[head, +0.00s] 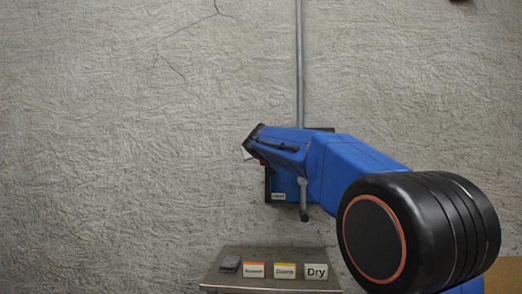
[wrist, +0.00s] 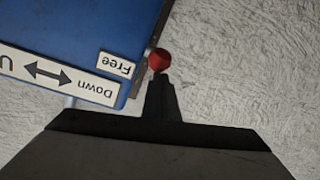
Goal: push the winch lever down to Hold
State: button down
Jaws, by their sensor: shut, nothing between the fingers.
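The winch is a blue box (wrist: 75,35) on the wall, with upside-down labels in the wrist view. A red knob (wrist: 159,60), seemingly the lever's end, sits just off the box's edge beside the "Free" label (wrist: 117,64). My gripper (wrist: 160,80) is shut and empty, its tips right at the knob; I cannot tell whether they touch. In the head view, my arm covers much of the winch (head: 286,184); its lower part, a small white label (head: 278,197) and a grey handle (head: 303,201) show. The fingertips are not clear there.
A "Down" label with a double arrow (wrist: 47,72) is on the box. A grey pipe (head: 299,60) runs up the wall above the winch. The wall at left is clear.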

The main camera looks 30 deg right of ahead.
notch_tip(320, 180, down, 9)
dwell(0.7)
jog(key=shift+d+r, duration=0.1)
notch_tip(320, 180, up, 6)
jog(key=a, duration=0.2)
jog(key=s+a+f, duration=0.3)
jog(key=s+f, duration=0.3)
jog(key=s, duration=0.2)
jog(key=shift+a+f, duration=0.15)
jog(key=shift+a, duration=0.25)
dwell(0.5)
